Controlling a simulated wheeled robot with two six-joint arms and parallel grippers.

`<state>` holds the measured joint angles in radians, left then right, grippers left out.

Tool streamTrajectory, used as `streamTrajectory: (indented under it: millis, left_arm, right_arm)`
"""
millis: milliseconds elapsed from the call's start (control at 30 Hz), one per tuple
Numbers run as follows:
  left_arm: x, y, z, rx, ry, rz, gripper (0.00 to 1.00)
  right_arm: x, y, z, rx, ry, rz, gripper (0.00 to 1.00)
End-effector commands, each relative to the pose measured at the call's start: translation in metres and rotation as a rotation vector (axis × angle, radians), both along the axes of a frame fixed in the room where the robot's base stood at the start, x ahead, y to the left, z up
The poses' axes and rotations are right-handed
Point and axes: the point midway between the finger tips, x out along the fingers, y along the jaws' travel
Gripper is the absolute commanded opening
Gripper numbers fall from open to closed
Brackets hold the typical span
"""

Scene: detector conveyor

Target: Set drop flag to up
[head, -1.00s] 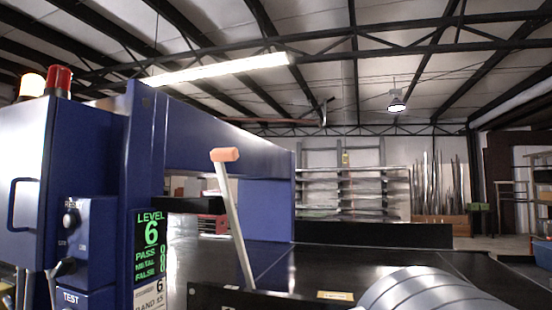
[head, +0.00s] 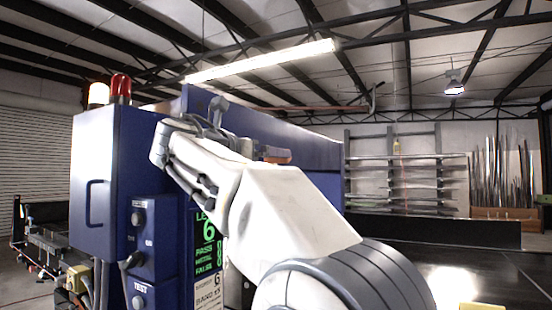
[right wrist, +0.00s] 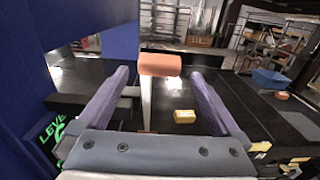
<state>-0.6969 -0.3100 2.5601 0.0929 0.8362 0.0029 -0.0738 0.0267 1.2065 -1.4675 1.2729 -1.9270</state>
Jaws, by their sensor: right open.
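The drop flag is a pale metal lever (right wrist: 147,104) with an orange grip (right wrist: 160,65) on top. In the right wrist view it stands upright, with the grip just ahead of and between the fingertips. My right gripper (right wrist: 160,74) is open, with a gap on both sides of the lever. I see no contact. In the head view only part of the orange grip (head: 277,154) shows behind my right arm, which hides the lever's shaft. My left gripper is not in view.
The blue detector housing (head: 115,185) with its knobs and green display (head: 206,230) stands to the left. The dark conveyor (head: 470,262) runs to the right. A yellow block (right wrist: 185,116) lies beyond the right gripper. A blue bin (right wrist: 270,78) stands farther off.

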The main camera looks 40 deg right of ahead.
Motion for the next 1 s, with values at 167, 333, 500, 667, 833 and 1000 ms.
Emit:
streamTrajectory:
  millis: [167, 333, 500, 667, 833, 1000]
  left_arm:
    - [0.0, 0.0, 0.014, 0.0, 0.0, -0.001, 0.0]
    - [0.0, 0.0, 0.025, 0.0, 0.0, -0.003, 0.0]
    - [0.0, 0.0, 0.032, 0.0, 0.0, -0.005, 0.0]
    - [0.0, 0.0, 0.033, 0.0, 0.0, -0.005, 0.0]
    - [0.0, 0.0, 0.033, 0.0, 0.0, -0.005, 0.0]
    - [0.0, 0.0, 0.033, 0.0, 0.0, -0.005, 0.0]
  right_arm:
    - [0.012, -0.032, 0.002, 0.002, 0.002, -0.004, 1.0]
    - [0.024, -0.06, 0.002, 0.005, 0.001, -0.001, 1.0]
    - [0.032, -0.079, 0.0, 0.005, 0.0, 0.002, 1.0]
    - [0.035, -0.085, -0.001, 0.005, -0.002, 0.004, 1.0]
    - [0.036, -0.085, -0.002, 0.005, -0.002, 0.005, 1.0]
    - [0.036, -0.085, -0.002, 0.005, -0.002, 0.005, 0.62]
